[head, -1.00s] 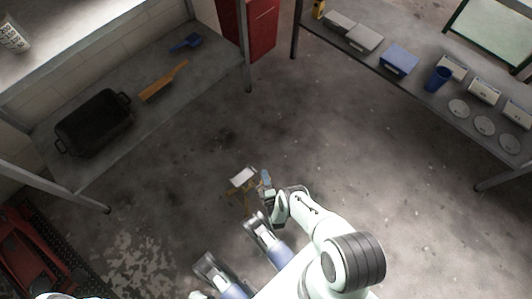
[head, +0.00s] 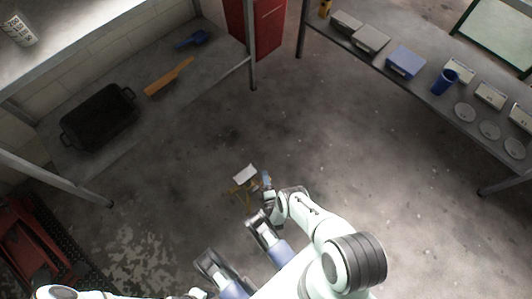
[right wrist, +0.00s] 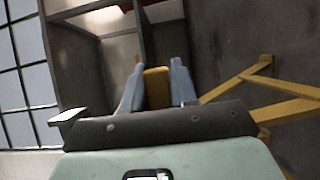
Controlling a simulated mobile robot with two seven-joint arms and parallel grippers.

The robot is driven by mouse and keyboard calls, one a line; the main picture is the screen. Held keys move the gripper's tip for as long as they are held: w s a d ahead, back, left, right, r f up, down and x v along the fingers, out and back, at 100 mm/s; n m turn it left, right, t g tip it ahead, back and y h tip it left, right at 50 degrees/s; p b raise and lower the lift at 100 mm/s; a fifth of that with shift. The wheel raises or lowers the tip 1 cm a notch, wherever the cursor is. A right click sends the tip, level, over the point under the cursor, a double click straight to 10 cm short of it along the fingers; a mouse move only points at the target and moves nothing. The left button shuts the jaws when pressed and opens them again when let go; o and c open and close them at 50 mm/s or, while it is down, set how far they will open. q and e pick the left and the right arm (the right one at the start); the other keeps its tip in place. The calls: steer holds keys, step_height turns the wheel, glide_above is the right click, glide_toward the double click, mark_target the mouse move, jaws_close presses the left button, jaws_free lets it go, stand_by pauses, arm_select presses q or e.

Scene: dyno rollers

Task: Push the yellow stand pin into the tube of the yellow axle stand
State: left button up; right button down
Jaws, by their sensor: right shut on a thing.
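The yellow axle stand (head: 240,190) stands on the concrete floor at the lower middle of the head view, with a pale flat top. In the right wrist view its yellow legs (right wrist: 275,108) spread at the right. My right gripper (head: 267,181) is close beside the stand, on its right in the head view. In the right wrist view its two pale blue fingers (right wrist: 156,72) are shut on a yellow block, which looks like the stand pin (right wrist: 157,88). The tube opening and the pin's far end cannot be made out. My left gripper is not in view.
A grey bench (head: 150,118) at the left holds a black pan (head: 98,117), an orange-brown brush (head: 170,77) and a blue scoop (head: 191,40). A shelf (head: 400,92) at the upper right bears boxes, a blue cup and dishes. The floor around the stand is clear.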

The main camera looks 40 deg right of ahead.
steer(key=shift+a, duration=0.2)
steer(key=shift+a, duration=0.15)
steer(key=c, duration=0.8)
jaws_free()
